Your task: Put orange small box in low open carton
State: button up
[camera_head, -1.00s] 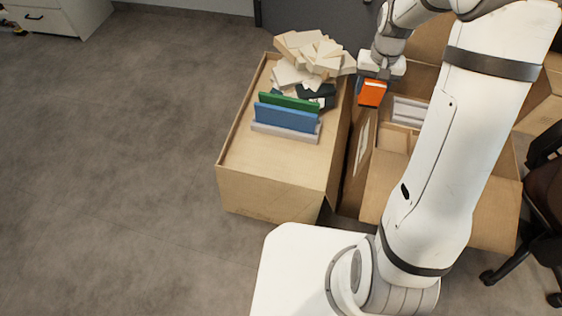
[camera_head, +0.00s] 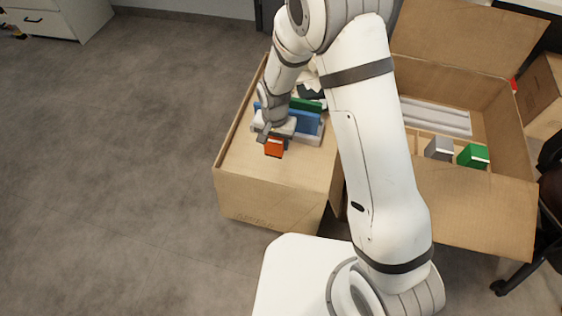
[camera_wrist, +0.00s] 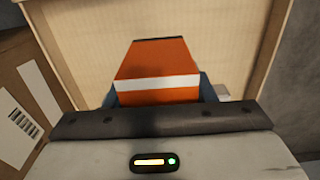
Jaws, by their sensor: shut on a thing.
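My gripper (camera_head: 273,138) is shut on the orange small box (camera_head: 273,149) and holds it above the bare front part of the left carton (camera_head: 262,196). In the wrist view the orange box (camera_wrist: 157,60), with a white stripe, sits between the two fingers of my gripper (camera_wrist: 158,93). The open carton with spread flaps (camera_head: 470,208) stands to the right, partly hidden by my arm. I cannot tell the gap between the orange box and the surface below.
A rack with a blue folder (camera_head: 308,122) and a green one (camera_head: 306,104) stands on the left carton behind my gripper. A grey box (camera_head: 439,148), a green box (camera_head: 473,156) and grey slabs (camera_head: 435,116) lie in the right carton. Floor at left is clear.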

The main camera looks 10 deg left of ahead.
notch_tip(320, 180, down, 8)
jog(key=b, duration=0.3)
jog(key=shift+f, duration=0.2)
jog(key=shift+f, duration=0.15)
jog(key=o, duration=1)
